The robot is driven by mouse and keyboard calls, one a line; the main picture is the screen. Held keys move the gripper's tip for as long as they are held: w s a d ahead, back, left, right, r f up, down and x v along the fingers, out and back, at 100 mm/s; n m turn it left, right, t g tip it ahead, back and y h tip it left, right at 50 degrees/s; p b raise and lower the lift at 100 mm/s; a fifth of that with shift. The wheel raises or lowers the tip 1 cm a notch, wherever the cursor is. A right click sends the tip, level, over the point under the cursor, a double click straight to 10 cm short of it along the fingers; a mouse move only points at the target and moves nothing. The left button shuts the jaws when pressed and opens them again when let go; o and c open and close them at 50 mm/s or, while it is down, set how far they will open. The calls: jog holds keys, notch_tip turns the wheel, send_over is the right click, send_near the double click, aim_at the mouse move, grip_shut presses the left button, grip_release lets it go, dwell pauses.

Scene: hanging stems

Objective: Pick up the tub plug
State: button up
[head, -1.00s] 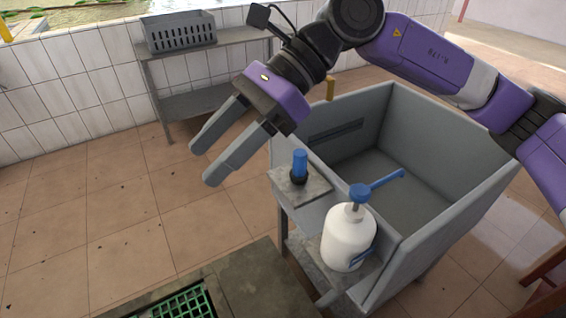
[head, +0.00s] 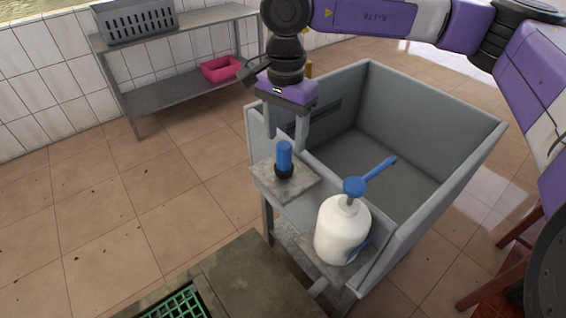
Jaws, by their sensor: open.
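The tub plug (head: 284,159) is a blue cylinder with a dark base. It stands upright on a small grey ledge (head: 268,184) at the near left corner of the grey tub (head: 420,140). The plug's top overlaps the gap between the fingers in the picture. I cannot tell whether they touch it.
A white pump bottle (head: 342,230) with a blue spout stands right of the plug, on a lower ledge. A metal shelf (head: 190,88) at the back holds a grey crate (head: 135,22) and a pink bin (head: 221,68). A green grate (head: 180,305) lies at the front. Floor at left is clear.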

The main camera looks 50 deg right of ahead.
aim_at(284, 145)
jog(key=f, duration=0.5)
jog(key=shift+w, duration=0.2)
jog(key=shift+c, duration=0.5)
grip_shut()
jog(key=shift+r, duration=0.1)
